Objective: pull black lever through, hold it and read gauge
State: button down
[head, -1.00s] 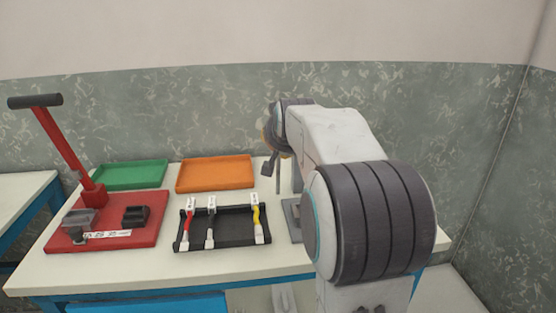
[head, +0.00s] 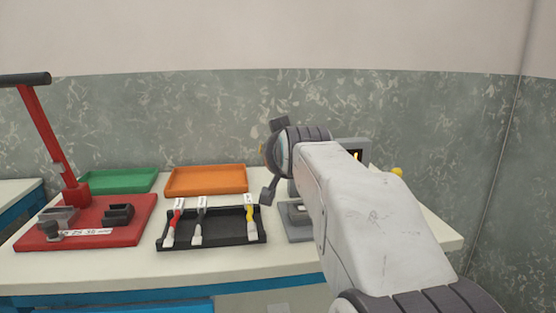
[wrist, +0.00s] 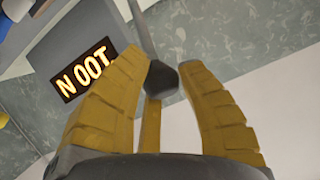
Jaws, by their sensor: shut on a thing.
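A thin grey rod (wrist: 140,25) runs up from the knob. The gauge (wrist: 88,27) is a grey box with a lit orange display (wrist: 84,74) to the left. The characters look like "N 00T", tilted, and the end is close to my left finger. In the head view my arm covers most of the gauge, and only a bit of its lit display (head: 355,155) shows. My fingers and the knob cannot be made out there.
A black tray (head: 225,237) holds red, grey and yellow tagged cables. Orange (head: 205,181) and green (head: 118,182) trays lie behind it. A red lever press (head: 118,207) stands at the left. A grey base plate (head: 298,228) lies beside my arm. The table's front strip is clear.

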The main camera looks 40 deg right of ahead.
jog(key=shift+s+a+f, duration=0.15)
jog(key=shift+s+f, duration=0.3)
jog(key=shift+s, duration=0.05)
jog(key=shift+f, duration=0.1)
jog(key=c, duration=0.8)
grip_release()
jog(key=shift+r, duration=0.2)
jog(key=v, duration=1.2)
jog(key=shift+f, duration=0.1)
